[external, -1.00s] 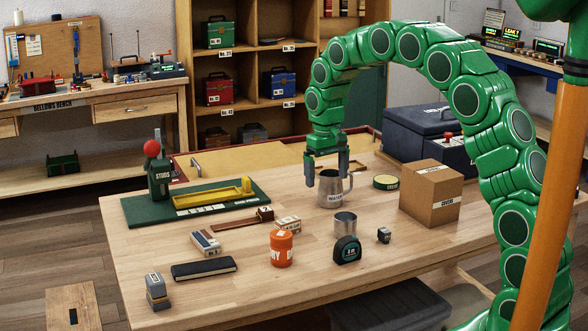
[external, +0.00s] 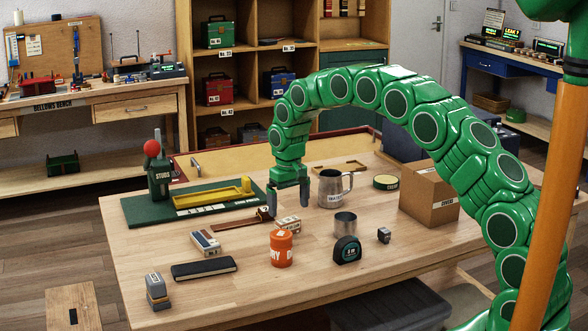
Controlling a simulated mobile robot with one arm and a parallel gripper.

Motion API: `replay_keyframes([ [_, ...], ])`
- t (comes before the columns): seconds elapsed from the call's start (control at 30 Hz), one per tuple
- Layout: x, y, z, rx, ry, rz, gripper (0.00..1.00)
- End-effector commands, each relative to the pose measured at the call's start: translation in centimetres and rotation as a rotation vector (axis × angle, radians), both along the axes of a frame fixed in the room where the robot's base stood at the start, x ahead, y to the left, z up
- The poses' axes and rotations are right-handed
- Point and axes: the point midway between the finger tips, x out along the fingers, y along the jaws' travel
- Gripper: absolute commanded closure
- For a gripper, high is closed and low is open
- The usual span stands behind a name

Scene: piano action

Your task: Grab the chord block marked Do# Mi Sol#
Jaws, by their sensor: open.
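Two pale labelled blocks lie on the wooden table: one (external: 287,225) near the middle and one (external: 205,243) to its left. Their markings are too small to read, so I cannot tell which, if either, says Do# Mi Sol#. My gripper (external: 288,206) is open, pointing down just above and behind the middle block. Its fingers are apart with nothing seen between them. I cannot tell whether the left finger touches the brown wooden piece (external: 245,220) beside it.
A metal jug (external: 332,190) stands close right of my gripper. An orange pot (external: 281,250), a metal cup (external: 345,224) and a tape measure (external: 346,251) stand in front. A green board (external: 150,213) lies left, a cardboard box (external: 430,195) right. The front right tabletop is clear.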

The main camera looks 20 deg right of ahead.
Motion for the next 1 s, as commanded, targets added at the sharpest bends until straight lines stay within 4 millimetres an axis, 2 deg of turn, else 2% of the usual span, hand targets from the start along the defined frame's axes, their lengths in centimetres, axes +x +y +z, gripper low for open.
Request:
replay_keyframes([
  [0.27, 0.0, 0.0, -1.9, 0.000, 0.002, 0.000, 0.00],
  [0.57, 0.2, 0.1, -5.8, -0.001, 0.003, 0.000, 0.00],
  [0.83, 0.2, 0.1, -6.1, 0.000, 0.001, 0.000, 0.00],
  [1.0, 0.2, 0.1, -6.1, 0.000, 0.001, 0.000, 0.24],
])
